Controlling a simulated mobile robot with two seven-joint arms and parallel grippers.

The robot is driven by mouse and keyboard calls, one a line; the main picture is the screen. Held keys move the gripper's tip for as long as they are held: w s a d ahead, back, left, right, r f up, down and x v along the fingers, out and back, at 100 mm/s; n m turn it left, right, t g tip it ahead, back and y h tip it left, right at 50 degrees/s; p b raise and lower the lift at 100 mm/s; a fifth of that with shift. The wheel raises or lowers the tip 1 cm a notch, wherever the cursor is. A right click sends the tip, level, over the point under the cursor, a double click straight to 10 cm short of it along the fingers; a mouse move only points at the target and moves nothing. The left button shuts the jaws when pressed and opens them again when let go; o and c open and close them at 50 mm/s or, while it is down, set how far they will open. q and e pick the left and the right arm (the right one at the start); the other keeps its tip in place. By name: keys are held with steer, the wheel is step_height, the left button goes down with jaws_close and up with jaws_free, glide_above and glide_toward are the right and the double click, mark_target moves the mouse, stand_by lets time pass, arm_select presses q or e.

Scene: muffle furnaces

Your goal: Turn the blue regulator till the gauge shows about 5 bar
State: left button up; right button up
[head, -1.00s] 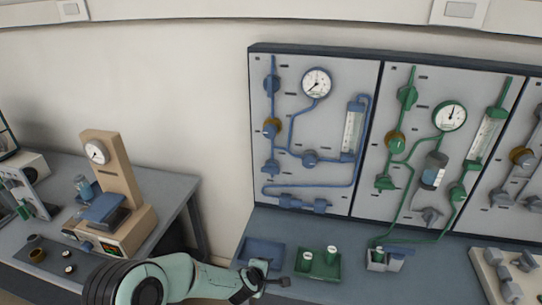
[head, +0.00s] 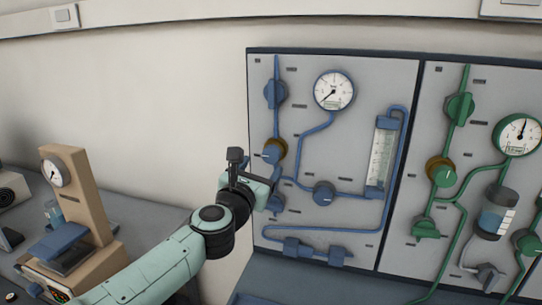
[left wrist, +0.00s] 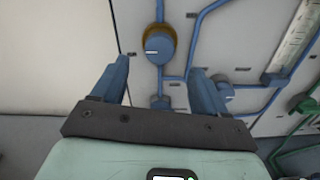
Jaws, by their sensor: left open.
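The blue regulator (head: 274,152) is a blue knob with a brass ring on the left part of the blue-piped panel. It also shows in the left wrist view (left wrist: 158,48), ahead of and between the fingers, with a white mark on its face. The round white gauge (head: 334,91) is above and to its right; its needle points to the lower left, near the low end. My left gripper (head: 256,174) is open and empty in front of the panel, just below and left of the regulator in the head view. In the left wrist view both fingers (left wrist: 160,78) are spread apart.
Other blue knobs sit close by: a valve (head: 275,93) above and a round knob (head: 324,193) to the lower right. A glass flow tube (head: 382,155) is farther right. A green-piped panel (head: 461,107) adjoins. A beige instrument (head: 76,195) stands at left.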

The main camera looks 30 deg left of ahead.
mark_target(270, 156)
arm_select(q)
steer(key=p+x, duration=0.2)
steer(key=x, duration=0.5)
steer(key=shift+w, duration=0.2)
steer(key=shift+w+a, duration=0.2)
steer(key=shift+w, duration=0.35)
arm_select(e)
steer(key=shift+g+y, duration=0.4)
steer(key=shift+g, duration=0.2)
steer(key=shift+s+a+r, duration=0.35)
steer(key=shift+s+r, duration=0.15)
steer(key=shift+s, duration=0.15)
steer(key=shift+s+a+r, duration=0.35)
steer(key=shift+s+r, duration=0.1)
steer(key=shift+s, duration=0.25)
steer(key=shift+s+a+r, duration=0.35)
steer(key=shift+s+r, duration=0.15)
steer(key=shift+s, duration=0.15)
arm_select(q)
steer(key=shift+f, duration=0.1)
steer(key=c, duration=1.1)
